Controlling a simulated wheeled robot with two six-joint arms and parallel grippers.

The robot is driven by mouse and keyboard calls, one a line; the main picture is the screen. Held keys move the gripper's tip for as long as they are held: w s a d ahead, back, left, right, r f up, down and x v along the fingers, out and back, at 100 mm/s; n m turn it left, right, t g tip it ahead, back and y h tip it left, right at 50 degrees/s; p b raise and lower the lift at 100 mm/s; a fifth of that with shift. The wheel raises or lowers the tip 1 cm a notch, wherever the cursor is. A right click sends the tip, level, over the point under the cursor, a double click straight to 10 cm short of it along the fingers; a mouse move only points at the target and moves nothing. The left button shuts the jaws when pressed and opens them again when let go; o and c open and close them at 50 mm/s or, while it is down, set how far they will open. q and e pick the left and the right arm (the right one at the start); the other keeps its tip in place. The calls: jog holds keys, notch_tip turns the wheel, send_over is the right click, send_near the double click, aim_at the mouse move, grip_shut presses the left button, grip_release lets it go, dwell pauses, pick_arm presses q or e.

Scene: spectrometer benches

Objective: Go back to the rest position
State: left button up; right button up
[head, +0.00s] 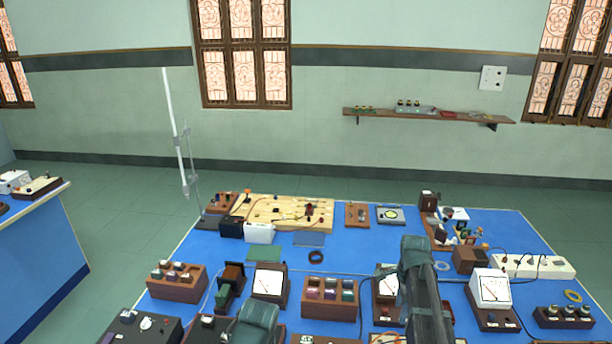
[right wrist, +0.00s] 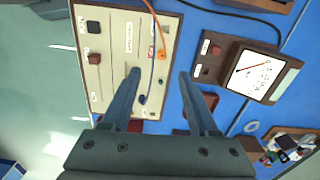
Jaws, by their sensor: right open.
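My right gripper (right wrist: 159,73) is open, its two fingers apart with nothing held between them. In the right wrist view it hangs over a cream panel board (right wrist: 115,50) with an orange plug and a blue lead, and blue table top shows beside it. In the head view my right arm (head: 422,290) reaches up from the bottom over the bench and covers part of a white-faced meter (head: 386,278). A grey-green part of my left arm (head: 257,322) shows at the bottom of the head view; its fingers do not show.
The blue bench (head: 345,250) is crowded with meters, a wooden resistor box (head: 330,298), a pale wooden board (head: 285,211) and a white socket strip (head: 533,266). A tall stand (head: 180,135) rises at its back left. Another blue bench (head: 40,250) stands at left. Floor between is clear.

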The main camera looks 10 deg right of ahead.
jog(key=s+a+f+n, duration=0.1)
jog(key=s+a+n, duration=0.4)
jog(key=a+n, duration=0.3)
jog(key=s+a+n+b, duration=0.1)
jog(key=s+a+n, duration=0.5)
jog(key=a, duration=0.5)
jog(key=s+a+f+n+h+b, duration=0.1)
jog(key=s+a+n, duration=0.4)
jog(key=a+n, duration=0.4)
jog(key=shift+s+a+f+n, duration=0.15)
jog(key=shift+a+f+n, duration=0.15)
jog(key=shift+n, duration=0.1)
